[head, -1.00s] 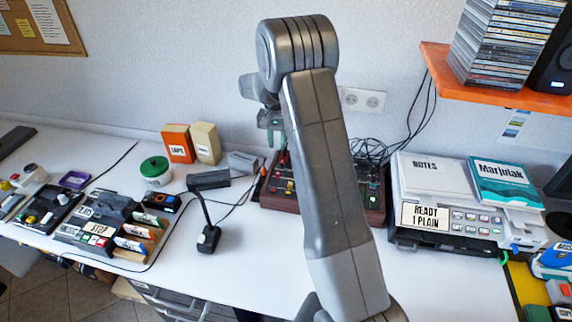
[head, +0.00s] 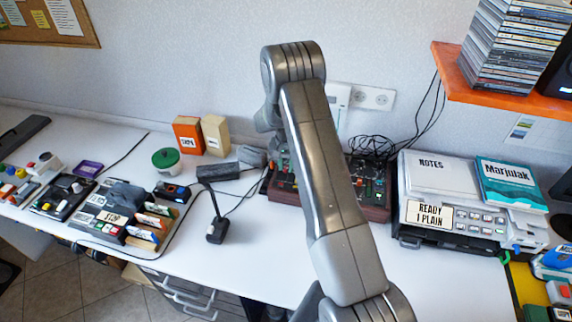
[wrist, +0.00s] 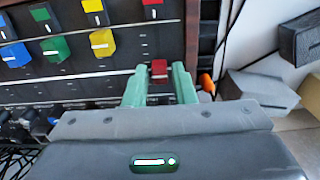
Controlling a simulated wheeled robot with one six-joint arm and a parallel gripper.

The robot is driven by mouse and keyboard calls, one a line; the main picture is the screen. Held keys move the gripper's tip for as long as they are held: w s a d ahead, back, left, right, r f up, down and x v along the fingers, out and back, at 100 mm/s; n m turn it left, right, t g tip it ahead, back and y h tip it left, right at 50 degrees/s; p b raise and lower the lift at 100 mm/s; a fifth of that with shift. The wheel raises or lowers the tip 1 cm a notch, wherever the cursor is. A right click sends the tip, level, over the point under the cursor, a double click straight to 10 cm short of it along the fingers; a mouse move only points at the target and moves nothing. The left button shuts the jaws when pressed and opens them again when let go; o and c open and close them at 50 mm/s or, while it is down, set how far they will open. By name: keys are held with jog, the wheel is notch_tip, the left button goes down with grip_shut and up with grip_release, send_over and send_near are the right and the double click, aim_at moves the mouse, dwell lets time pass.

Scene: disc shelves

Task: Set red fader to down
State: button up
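The mixer console (head: 373,207) stands on the desk against the wall, partly hidden behind my arm in the head view. In the wrist view, the red fader (wrist: 159,70) has a red cap with a pale line. It sits lower in the picture than the yellow (wrist: 102,43), green (wrist: 55,48) and blue (wrist: 14,54) caps of its row. My gripper (wrist: 160,72) has its two green fingers apart, one on each side of the red cap, with narrow gaps visible. Whether they touch it elsewhere is unclear. In the head view my arm mostly hides the gripper.
Another row of coloured caps, including a red one (wrist: 152,4), lies above in the wrist view. Black cables (head: 372,146) bunch behind the console. A printer (head: 450,220) stands to the right, and a black desk microphone (head: 216,228) to the left. The front desk surface is mostly clear.

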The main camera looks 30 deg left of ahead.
aim_at(283, 179)
jog(key=shift+c, duration=0.4)
grip_shut()
jog(key=shift+s+d+f+b, duration=0.1)
jog(key=shift+s+d+b, duration=0.05)
jog(key=shift+s+b, duration=0.3)
jog(key=shift+s+d+b, duration=0.2)
jog(key=shift+s+b, duration=0.05)
jog(key=shift+s, duration=0.4)
jog(key=shift+s+d+b, duration=0.2)
jog(key=shift+s, duration=0.45)
jog(key=shift+o, duration=0.4)
grip_release()
jog(key=shift+r, duration=0.2)
